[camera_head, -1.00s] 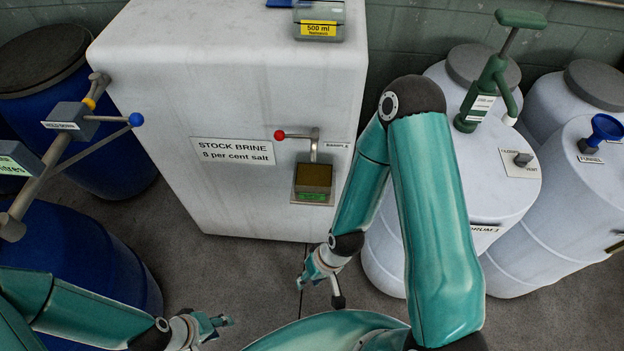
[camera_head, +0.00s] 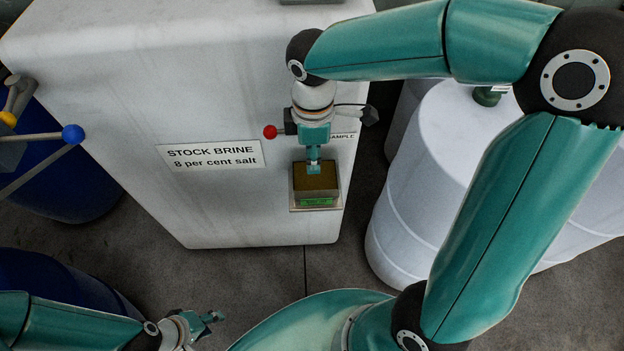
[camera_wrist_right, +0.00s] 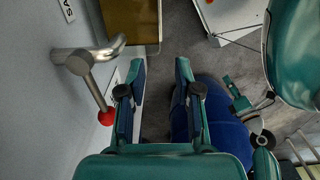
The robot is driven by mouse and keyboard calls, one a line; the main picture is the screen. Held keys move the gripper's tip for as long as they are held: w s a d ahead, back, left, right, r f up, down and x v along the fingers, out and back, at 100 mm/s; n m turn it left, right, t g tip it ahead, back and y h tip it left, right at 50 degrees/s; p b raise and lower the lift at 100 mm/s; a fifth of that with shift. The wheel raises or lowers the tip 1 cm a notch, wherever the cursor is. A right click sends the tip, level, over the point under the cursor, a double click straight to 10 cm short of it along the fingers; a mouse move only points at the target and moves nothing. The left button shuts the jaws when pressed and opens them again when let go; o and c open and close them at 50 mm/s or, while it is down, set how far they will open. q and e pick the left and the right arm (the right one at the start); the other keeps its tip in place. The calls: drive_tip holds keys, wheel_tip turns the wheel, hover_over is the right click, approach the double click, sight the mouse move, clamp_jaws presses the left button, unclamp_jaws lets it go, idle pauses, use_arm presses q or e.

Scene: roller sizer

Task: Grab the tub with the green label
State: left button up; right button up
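The tub with the green label (camera_head: 316,180) has a brown top and sits on a small ledge at the front of the white stock brine tank. Its brown top also shows at the upper edge of the right wrist view (camera_wrist_right: 130,18). My right gripper (camera_head: 314,168) reaches down from above, in front of the tap, and overlaps the tub's back edge in the head view. In the right wrist view its two fingers (camera_wrist_right: 160,65) are apart with nothing between them; contact with the tub is not visible. My left gripper (camera_head: 212,321) is low at the left, away from the tub, its fingers apart and empty.
The tap's red-knobbed lever (camera_head: 270,131) is close beside my right gripper. The white brine tank (camera_head: 215,205) stands behind. A white drum (camera_head: 440,170) is to the right, blue drums (camera_head: 65,185) to the left.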

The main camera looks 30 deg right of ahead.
drive_tip(key=b, duration=0.1)
hover_over(316, 191)
drive_tip(key=f, duration=0.9)
drive_tip(key=shift+w+a+f, duration=0.1)
drive_tip(key=shift+a+f, duration=0.05)
drive_tip(key=shift+a, duration=0.1)
drive_tip(key=shift+d+f, duration=0.2)
drive_tip(key=shift+f, duration=1.15)
drive_tip(key=shift+d+f, duration=0.15)
drive_tip(key=shift+f, duration=1.2)
clamp_jaws()
drive_tip(key=shift+r, duration=0.1)
